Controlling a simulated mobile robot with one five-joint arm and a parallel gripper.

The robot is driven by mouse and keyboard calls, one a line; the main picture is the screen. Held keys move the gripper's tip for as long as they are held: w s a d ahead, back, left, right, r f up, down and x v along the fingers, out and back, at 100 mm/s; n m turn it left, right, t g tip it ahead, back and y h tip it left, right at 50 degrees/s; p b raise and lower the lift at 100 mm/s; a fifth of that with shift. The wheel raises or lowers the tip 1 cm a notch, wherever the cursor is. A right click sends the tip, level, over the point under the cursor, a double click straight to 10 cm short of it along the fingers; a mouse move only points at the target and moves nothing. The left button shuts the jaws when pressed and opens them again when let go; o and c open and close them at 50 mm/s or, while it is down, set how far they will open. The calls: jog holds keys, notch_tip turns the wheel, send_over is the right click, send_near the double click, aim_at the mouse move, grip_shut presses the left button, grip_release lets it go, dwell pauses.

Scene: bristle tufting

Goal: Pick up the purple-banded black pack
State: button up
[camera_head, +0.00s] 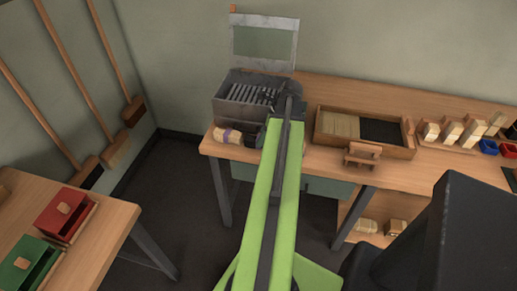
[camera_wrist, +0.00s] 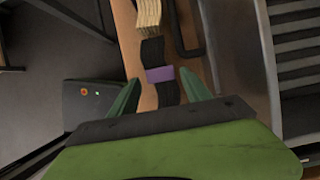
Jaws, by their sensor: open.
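The purple-banded black pack (camera_wrist: 160,75) lies on the wooden bench, in the middle of the wrist view. My gripper (camera_wrist: 160,90) is open, with one green finger on each side of the pack's near end in the picture. I cannot tell how far above the pack the fingertips are. A pale bristle bundle (camera_wrist: 148,14) lies just beyond the pack's far end. In the head view, my green arm reaches over the bench's left end and hides part of that area. A small purple strip (camera_head: 227,135) shows there beside pale bristles.
A slatted metal machine (camera_head: 252,90) stands close to the right of the pack in the wrist view. A dark box with lights (camera_wrist: 95,97) is at left. A divided wooden tray (camera_head: 340,126) and a small wooden stand (camera_head: 362,154) are further along the bench.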

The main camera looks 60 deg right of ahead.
jog(key=b+x, duration=0.2)
jog(key=x, duration=0.1)
jog(key=shift+f, duration=0.3)
jog(key=shift+r, duration=0.15)
jog(key=shift+f, duration=0.25)
jog(key=c, duration=1.2)
notch_tip(320, 180, up, 11)
jog(key=p, duration=1)
jog(key=shift+f, duration=0.1)
